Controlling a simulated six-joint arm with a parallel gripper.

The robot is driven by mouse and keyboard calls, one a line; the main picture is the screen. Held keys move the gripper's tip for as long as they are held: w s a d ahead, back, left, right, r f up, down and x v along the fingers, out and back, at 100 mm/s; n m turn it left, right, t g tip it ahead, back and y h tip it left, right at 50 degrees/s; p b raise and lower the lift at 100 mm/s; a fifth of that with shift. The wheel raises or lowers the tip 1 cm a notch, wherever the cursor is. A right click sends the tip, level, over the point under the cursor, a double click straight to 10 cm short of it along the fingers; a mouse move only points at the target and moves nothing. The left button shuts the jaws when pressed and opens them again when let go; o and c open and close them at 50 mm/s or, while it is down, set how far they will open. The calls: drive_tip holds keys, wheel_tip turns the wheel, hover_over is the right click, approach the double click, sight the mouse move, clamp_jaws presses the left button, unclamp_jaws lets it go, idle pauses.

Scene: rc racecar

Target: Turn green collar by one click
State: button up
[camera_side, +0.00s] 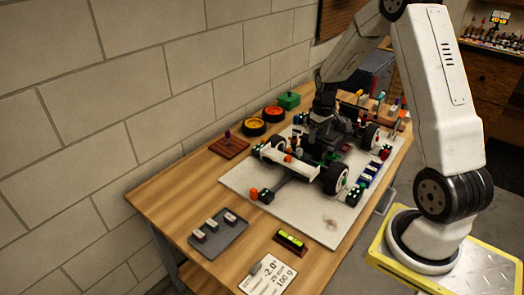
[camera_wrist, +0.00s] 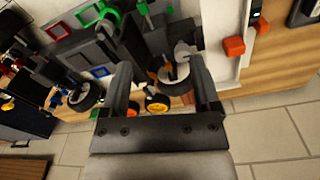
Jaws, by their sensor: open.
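The RC car (camera_side: 291,157) stands on a pale board on the wooden bench, its white rear wing facing the near left. A small green ring (camera_wrist: 143,8), which looks like the green collar, sits on a rod at the top of the wrist view. In the side view I cannot single the collar out among the car's small parts. My gripper (camera_wrist: 160,66) is open, its two dark fingers spread with nothing held between them. The ring lies beyond the fingertips in the wrist view. In the side view my gripper (camera_side: 323,106) is over the car's middle and hides part of it.
Small blocks line the right of the pale board (camera_side: 320,217). A grey tray (camera_side: 218,232), a level (camera_side: 290,240) and a display card (camera_side: 267,276) lie at the near end.

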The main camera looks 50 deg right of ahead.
hover_over(330, 154)
drive_tip(key=f, duration=0.1)
drive_tip(key=d+f, duration=0.1)
drive_tip(key=shift+w+f+m, duration=0.2)
drive_tip(key=shift+f+m, duration=0.1)
drive_tip(key=shift+f, duration=0.05)
drive_tip(key=shift+f, duration=0.15)
drive_tip(key=shift+f, duration=3.7)
clamp_jaws()
